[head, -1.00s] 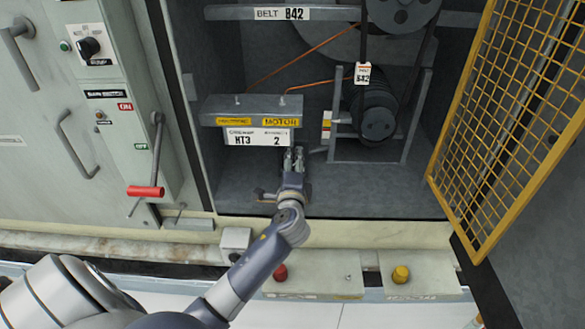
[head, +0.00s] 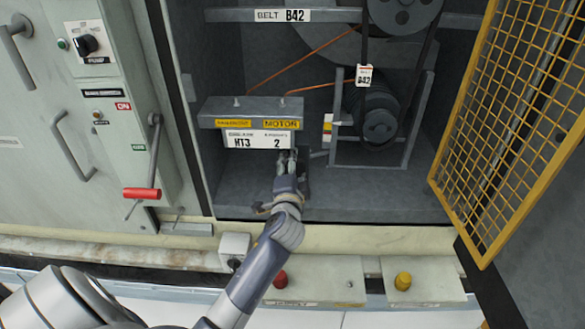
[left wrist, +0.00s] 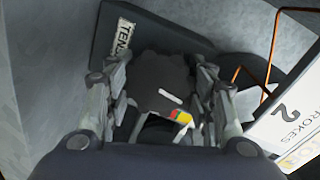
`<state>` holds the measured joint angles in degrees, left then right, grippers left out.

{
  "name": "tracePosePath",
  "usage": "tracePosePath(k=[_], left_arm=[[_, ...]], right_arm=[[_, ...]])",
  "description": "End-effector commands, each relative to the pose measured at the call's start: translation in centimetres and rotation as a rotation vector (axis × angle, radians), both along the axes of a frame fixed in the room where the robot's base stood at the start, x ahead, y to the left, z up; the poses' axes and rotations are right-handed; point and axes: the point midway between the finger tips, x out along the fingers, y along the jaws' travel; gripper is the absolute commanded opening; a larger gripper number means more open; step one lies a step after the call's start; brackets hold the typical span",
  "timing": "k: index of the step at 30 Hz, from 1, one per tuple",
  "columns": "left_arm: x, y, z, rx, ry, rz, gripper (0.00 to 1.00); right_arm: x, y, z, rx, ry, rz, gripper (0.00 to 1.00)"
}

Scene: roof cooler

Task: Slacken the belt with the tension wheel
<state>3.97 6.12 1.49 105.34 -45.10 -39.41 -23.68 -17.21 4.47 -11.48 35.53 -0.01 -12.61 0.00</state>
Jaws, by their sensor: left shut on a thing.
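The tension wheel (left wrist: 160,85) is a dark, lobed knob with a white mark, seen in the left wrist view in front of a plate labelled "TEN…" (left wrist: 124,36). My left gripper (left wrist: 160,100) has a finger on each side of the wheel and is shut on it. In the head view, my left gripper (head: 287,160) reaches into the cabinet below the motor sign and mostly hides the wheel. The black belt (head: 364,45) runs between the upper pulley (head: 405,12) and the motor pulley (head: 379,127). My right gripper is not in view.
A small coloured gauge (head: 327,128) stands beside the motor frame. The motor sign (head: 258,139) hangs just above my gripper. A yellow mesh guard door (head: 515,110) stands open at right. A red-handled lever (head: 142,194) is at left. The cabinet floor at right is clear.

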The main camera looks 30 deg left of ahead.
Motion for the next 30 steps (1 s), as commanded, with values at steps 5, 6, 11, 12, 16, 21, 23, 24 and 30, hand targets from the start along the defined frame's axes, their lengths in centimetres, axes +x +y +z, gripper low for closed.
tracePosePath(k=[5,6,11,12,16,21,23,24,30], left_arm=[[0.0,0.0,-0.2,-0.001,0.004,0.001,0.26],[0.0,0.0,-0.2,-0.002,0.005,0.000,0.26],[0.0,0.0,-0.2,0.000,0.005,0.000,0.70],[0.0,0.0,-0.2,0.000,0.005,0.000,0.70],[0.0,0.0,-0.1,0.001,0.003,0.000,0.70],[-0.2,-0.1,-0.1,0.000,0.002,-0.001,0.70],[-0.5,-0.4,-0.1,0.000,0.003,-0.001,0.70],[-0.9,-0.6,-0.1,0.000,0.004,-0.001,0.70],[-4.2,-2.5,0.3,-0.003,0.004,-0.002,0.70]], right_arm=[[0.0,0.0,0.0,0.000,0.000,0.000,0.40],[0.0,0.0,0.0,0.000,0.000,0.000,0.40],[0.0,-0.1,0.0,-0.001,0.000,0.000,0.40],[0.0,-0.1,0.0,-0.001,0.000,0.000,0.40],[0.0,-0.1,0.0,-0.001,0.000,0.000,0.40],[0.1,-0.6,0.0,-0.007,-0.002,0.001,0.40],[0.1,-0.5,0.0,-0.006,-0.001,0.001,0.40],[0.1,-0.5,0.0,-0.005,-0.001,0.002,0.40],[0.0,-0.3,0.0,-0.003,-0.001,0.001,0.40]])
